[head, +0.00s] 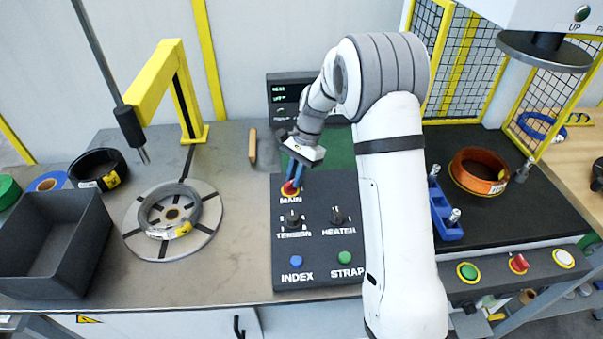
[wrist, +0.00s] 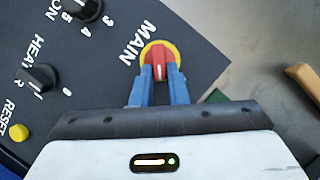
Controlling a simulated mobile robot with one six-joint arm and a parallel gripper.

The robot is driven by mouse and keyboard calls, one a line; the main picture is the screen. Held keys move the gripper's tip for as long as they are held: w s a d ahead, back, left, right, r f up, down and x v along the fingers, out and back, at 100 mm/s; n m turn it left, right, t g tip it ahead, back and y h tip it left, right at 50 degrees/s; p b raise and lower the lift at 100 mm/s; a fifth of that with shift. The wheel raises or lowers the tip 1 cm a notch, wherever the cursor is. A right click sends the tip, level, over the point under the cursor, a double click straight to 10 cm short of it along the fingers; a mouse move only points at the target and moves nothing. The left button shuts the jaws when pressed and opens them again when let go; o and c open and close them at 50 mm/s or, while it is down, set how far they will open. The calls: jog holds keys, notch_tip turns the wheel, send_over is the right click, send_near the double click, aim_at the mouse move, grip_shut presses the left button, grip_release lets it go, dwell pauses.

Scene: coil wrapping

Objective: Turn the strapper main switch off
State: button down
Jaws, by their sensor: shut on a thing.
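The strapper main switch is a red knob on a yellow disc, labelled MAIN, at the top left of the black control panel (head: 315,272). In the wrist view the main switch (wrist: 158,57) shows at the top centre, its red handle between my blue fingers. My gripper (head: 293,181) comes down on the knob from above and is shut on it; in the wrist view my gripper (wrist: 158,77) hides the lower part of the disc. A white line on the red handle points toward the fingers in the wrist view.
Below MAIN are the TENSION knob (head: 292,218), HEATER knob (head: 338,215), blue INDEX button (head: 296,261) and green STRAP button (head: 344,257). A wooden-handled tool (head: 252,146) lies left of the gripper. A coil (head: 168,212) lies on the round turntable at left.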

jog(key=n, duration=0.2)
jog(key=a+n+g+h, duration=0.1)
jog(key=n, duration=0.1)
jog(key=shift+w+n+h+p, duration=0.1)
jog(key=shift+n+h+p, duration=0.2)
jog(key=shift+p, duration=0.1)
jog(key=n, duration=0.1)
jog(key=n+h, duration=0.1)
jog(key=n, duration=0.2)
jog(key=shift+a+f+n+g+h, duration=0.15)
jog(key=shift+a+n+g+h, duration=0.15)
jog(key=shift+n+h, duration=0.1)
jog(key=c, duration=1.5)
grip_release()
jog(key=shift+o, duration=0.3)
jog(key=v, duration=0.8)
